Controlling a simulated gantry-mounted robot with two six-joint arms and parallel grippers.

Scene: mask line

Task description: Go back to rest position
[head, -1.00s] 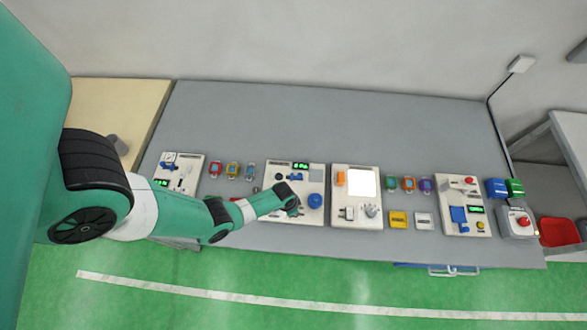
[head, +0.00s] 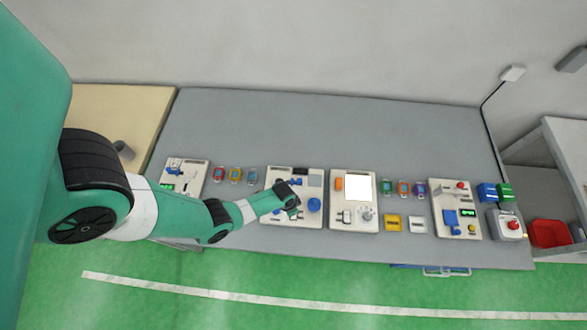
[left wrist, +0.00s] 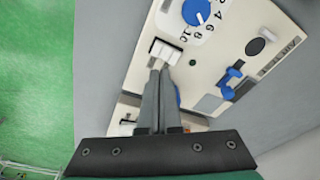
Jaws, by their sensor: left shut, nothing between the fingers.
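My left arm comes in from the left in the head view, and its gripper (head: 291,208) is over the lower part of the second panel (head: 312,190) from the left. In the left wrist view the gripper's fingers (left wrist: 159,68) are shut together with nothing between them. Their tips are right at a white and black rocker switch (left wrist: 165,51); I cannot tell whether they touch it. A blue knob with a number scale (left wrist: 197,12) is just beyond the switch. My right gripper is not in view.
More panels stand along the grey table (head: 330,125): one at the left (head: 190,180), one with a white screen (head: 361,187) and one at the right (head: 446,196). Small coloured devices lie between them. A red button box (head: 512,226) and a red bin (head: 549,234) are at the right. The table's back is clear.

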